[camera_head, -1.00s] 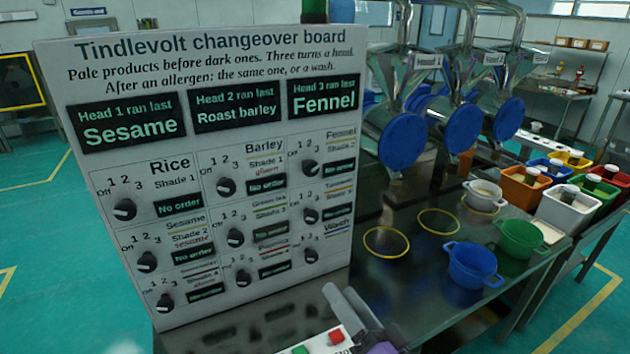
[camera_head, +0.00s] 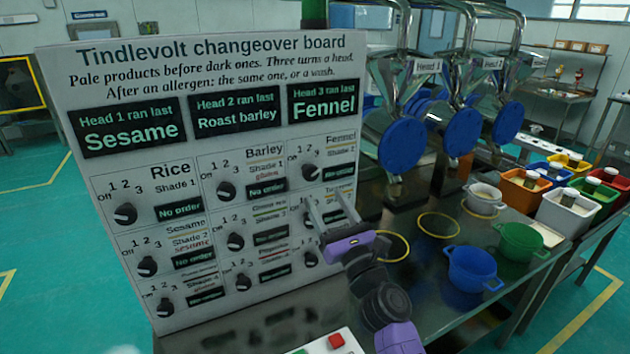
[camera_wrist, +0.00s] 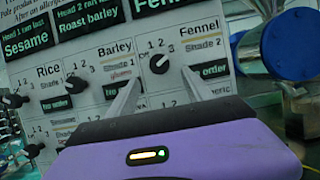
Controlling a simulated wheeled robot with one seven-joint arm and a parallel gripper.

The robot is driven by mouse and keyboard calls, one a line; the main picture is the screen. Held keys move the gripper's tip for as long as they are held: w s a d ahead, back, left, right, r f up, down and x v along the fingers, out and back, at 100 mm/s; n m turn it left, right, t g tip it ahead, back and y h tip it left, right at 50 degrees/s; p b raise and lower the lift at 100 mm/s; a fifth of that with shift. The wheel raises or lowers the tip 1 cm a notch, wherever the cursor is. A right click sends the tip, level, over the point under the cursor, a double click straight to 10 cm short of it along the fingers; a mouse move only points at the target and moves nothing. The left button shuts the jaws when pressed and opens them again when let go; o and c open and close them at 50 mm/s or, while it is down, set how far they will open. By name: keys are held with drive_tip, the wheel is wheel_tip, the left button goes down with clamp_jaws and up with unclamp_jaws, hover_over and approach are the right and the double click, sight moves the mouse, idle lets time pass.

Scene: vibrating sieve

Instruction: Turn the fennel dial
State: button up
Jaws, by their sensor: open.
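The fennel dial (camera_head: 311,173) is a black knob with a white pointer, on the right of the top dial row of the white changeover board (camera_head: 60,140). In the wrist view the fennel dial (camera_wrist: 159,64) shows ahead of and between the fingers, with marks 1, 2, 3 around it. Its pointer seems to aim up and right, near 3. My gripper (camera_head: 327,208) is open and empty, in front of the board, lower than the fennel dial and apart from it. The gripper (camera_wrist: 159,88) also shows in the wrist view. It hides part of the tamarind-like row below.
Other dials sit close by: barley (camera_head: 226,190), rice (camera_head: 125,214) and several below. Right of the board, a dark table holds yellow rings (camera_head: 438,225), a blue pot (camera_head: 473,268) and a green pot (camera_head: 521,240). Metal sieve heads with blue discs (camera_head: 402,146) stand behind.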

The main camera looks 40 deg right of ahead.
sight(312, 177)
drive_tip(key=p+x, duration=0.2)
drive_tip(key=x, duration=0.4)
drive_tip(key=shift+w+d+r, duration=0.1)
drive_tip(key=shift+w+r, duration=0.1)
drive_tip(key=shift+w, duration=0.15)
clamp_jaws()
